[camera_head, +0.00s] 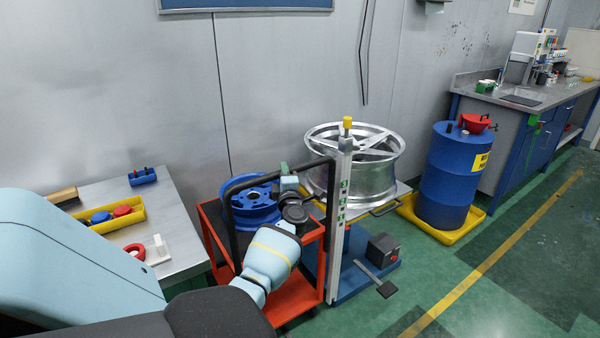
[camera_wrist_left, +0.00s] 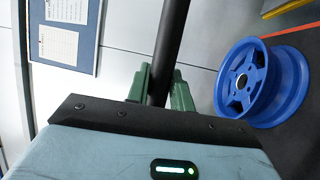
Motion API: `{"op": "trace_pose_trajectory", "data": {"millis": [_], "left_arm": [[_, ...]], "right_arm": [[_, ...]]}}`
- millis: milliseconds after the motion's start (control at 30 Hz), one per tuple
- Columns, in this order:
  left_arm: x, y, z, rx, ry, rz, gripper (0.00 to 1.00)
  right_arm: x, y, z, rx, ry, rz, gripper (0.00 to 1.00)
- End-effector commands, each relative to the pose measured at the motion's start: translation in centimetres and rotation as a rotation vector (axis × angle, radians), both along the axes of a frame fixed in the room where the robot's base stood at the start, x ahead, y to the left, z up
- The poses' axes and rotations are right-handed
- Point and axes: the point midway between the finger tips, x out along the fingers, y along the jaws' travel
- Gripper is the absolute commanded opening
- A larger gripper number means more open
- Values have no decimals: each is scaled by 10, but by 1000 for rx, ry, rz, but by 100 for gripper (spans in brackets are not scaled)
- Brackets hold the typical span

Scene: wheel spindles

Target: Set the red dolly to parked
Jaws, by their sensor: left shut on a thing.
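The red dolly (camera_head: 302,297) stands low in the middle of the head view, beside the metal table. Its black push handle (camera_head: 233,225) rises above it and bends over towards the right. A blue wheel (camera_head: 252,204) lies on the dolly; it also shows in the left wrist view (camera_wrist_left: 248,82). My left gripper (camera_head: 287,178) is at the top bar of the handle. In the left wrist view its green fingers (camera_wrist_left: 161,90) are shut around the black bar (camera_wrist_left: 170,45). My left arm hides part of the dolly. My right gripper is not in view.
A spindle stand (camera_head: 343,225) with a silver wheel (camera_head: 375,178) stands close to the dolly's right. A metal table (camera_head: 180,225) with a yellow tray is at the left. A blue drum (camera_head: 447,185) stands in a yellow basin. Green floor at the right front is clear.

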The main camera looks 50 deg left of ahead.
Motion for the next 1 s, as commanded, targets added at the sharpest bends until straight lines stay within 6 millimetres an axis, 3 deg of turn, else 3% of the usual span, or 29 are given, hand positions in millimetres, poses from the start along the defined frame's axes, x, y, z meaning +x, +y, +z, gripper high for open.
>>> {"op": "trace_pose_trajectory", "data": {"millis": [100, 300, 800, 833, 1000], "left_arm": [[0, 21, -2, 1, 1, 3, 0], [1, 39, -1, 1, 1, 2, 0], [1, 47, 3, 2, -2, 1, 0], [1, 47, 3, 2, -3, 2, 25], [2, 46, 1, 1, -2, 1, 44]], "right_arm": [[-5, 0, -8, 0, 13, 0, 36], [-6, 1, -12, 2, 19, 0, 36], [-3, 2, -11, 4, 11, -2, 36], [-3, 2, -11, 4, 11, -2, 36], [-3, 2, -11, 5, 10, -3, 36]]}}
